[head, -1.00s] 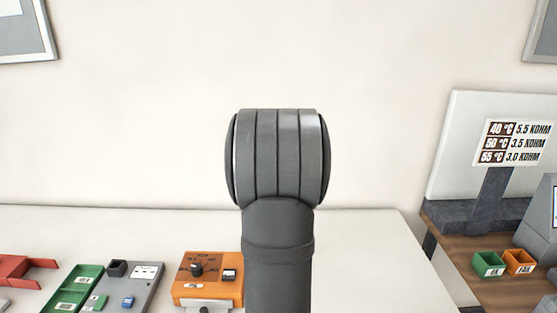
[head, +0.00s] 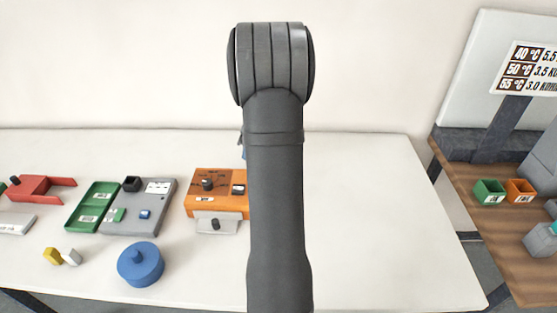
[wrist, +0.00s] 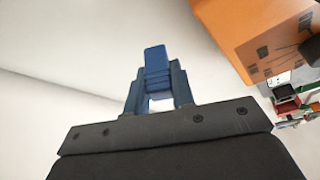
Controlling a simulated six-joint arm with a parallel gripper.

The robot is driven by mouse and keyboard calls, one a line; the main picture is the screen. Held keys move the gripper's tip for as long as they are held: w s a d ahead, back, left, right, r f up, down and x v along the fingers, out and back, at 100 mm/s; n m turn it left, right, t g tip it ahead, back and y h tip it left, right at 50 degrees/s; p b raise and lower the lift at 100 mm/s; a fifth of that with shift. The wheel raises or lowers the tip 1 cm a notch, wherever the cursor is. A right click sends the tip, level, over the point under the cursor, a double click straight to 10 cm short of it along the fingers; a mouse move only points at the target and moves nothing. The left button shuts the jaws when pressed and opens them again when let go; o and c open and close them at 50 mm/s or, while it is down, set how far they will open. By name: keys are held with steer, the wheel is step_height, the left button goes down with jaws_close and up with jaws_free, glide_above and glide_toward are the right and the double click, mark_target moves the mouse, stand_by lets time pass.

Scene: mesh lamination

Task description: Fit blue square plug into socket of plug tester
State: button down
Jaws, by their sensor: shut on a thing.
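In the wrist view, my gripper (wrist: 157,98) is shut on a blue plug (wrist: 156,60), which stands up between the fingers. In the head view the gripper is mostly hidden behind my arm. An orange box (head: 223,180) with a black knob, a small black-and-white part and a grey front piece is just left of my arm. The orange box also shows at the upper right of the wrist view (wrist: 240,25), apart from the plug. A grey panel (head: 152,195) with a black square block, a label and a small blue part lies further left. I cannot tell which unit is the plug tester.
A green tray (head: 88,213) adjoins the grey panel. A red holder (head: 35,187) is at the far left. A round blue piece (head: 140,264) and a small yellow-and-white part (head: 54,257) lie in front. The white table (head: 370,220) is clear right of my arm.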

steer(key=a+r+n+g, duration=0.2)
steer(key=a+n, duration=0.3)
steer(key=a, duration=0.4)
step_height(320, 180, up, 6)
steer(key=n+g+h, duration=0.4)
steer(key=n+g, duration=0.1)
steer(key=n, duration=1.4)
glide_above(129, 185)
steer(key=w, duration=0.2)
steer(key=shift+s+a+r, duration=0.1)
steer(key=shift+a, duration=0.15)
steer(key=shift+f, duration=2.9)
steer(key=shift+f, duration=1.15)
steer(key=c, duration=1.1)
jaws_free()
steer(key=shift+c, duration=0.2)
